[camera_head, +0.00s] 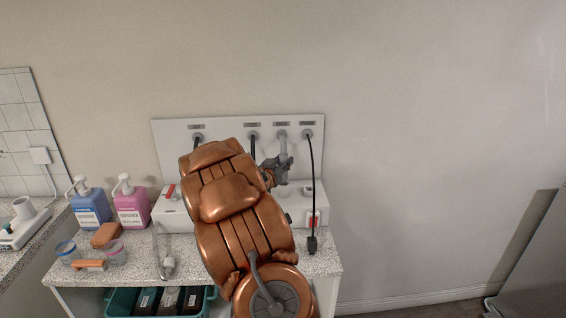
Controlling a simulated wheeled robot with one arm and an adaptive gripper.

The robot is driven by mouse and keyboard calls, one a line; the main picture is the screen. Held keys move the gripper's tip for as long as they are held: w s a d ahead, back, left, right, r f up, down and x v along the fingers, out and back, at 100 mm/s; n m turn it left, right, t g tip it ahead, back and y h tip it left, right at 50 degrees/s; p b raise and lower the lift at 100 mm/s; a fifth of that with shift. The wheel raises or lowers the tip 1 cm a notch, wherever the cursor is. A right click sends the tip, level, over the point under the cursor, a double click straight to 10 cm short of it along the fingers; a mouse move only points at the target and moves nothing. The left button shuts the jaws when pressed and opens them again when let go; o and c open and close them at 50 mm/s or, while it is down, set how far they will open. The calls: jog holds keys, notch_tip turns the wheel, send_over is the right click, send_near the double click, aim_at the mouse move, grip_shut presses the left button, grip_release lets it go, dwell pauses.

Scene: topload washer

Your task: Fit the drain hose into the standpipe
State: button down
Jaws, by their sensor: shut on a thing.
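My gripper (283,164) is at the wall panel, just below its third port from the left. It is shut on a grey hose (282,146) that comes down from that port, which looks like the drain hose. The hose's lower end is hard to make out among the fingers. I cannot tell the standpipe for certain; a small dark fitting (308,190) shows on top of the white box (325,205), right of and below my gripper. My copper arm hides much of the box and the middle of the panel.
A black cord with a plug (312,245) hangs at the right. A grey hose with a fitting (168,266) lies at left, near blue (91,210) and pink (131,208) bottles. A teal crate (122,304) is below. The right wall is clear.

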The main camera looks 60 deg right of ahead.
jog(key=shift+f+b, duration=1.15)
jog(key=shift+f, duration=1)
dwell(0.4)
jog(key=shift+r, duration=0.15)
jog(key=shift+r+p, duration=1.15)
jog(key=shift+r, duration=0.5)
jog(key=shift+f+b, duration=0.8)
jog(key=shift+f, duration=1.05)
dwell(1.6)
jog(key=c, duration=0.8)
grip_release()
